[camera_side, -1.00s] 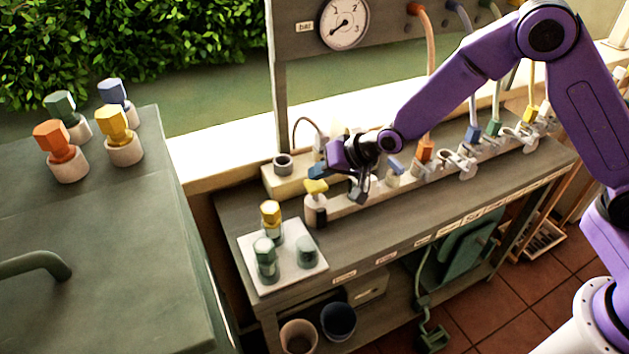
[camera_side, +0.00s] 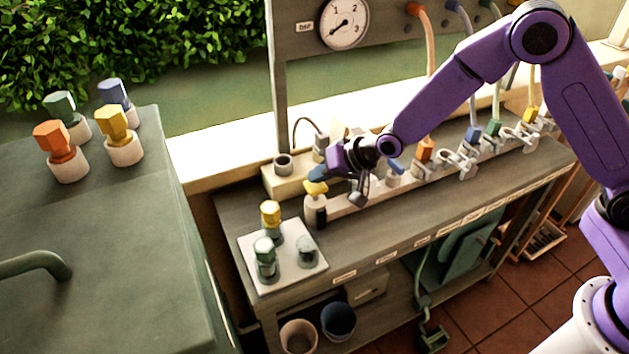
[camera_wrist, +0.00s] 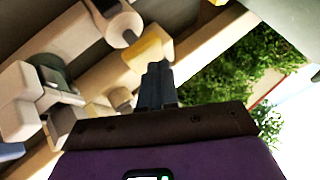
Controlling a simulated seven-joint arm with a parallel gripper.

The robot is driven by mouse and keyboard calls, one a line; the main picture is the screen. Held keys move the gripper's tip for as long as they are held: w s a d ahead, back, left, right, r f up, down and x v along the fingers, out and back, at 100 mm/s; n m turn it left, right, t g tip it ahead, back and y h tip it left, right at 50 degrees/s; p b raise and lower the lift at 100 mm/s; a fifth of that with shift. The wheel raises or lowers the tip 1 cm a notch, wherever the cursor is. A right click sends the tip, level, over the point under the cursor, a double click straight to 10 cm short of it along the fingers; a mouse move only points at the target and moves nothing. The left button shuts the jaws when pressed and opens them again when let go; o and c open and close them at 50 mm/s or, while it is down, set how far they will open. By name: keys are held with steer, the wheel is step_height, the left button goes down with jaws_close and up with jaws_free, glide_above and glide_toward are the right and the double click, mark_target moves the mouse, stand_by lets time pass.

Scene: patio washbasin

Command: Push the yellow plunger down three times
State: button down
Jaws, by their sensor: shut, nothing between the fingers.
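The yellow plunger (camera_side: 316,188) tops a pale cylinder with a dark lower front, at the left end of the long pale rail on the bench. My gripper (camera_side: 318,174) is shut and empty, and its dark fingertips are right at the top of the plunger in the side view. They appear to touch it, but a small gap cannot be ruled out. In the wrist view the shut fingers (camera_wrist: 156,70) overlap the lower right of the yellow plunger (camera_wrist: 146,46) and hide part of it.
Hoses with coloured connectors and clamps line the rail (camera_side: 345,208) to the right. A dial gauge (camera_side: 344,22) hangs behind. The bench front is clear.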

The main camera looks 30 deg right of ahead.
mark_target(320, 185)
steer(key=shift+f, duration=0.75)
stand_by(1.0)
steer(key=shift+r, duration=1.15)
steer(key=shift+r, duration=0.15)
steer(key=shift+r, duration=2.9)
steer(key=shift+f, duration=3)
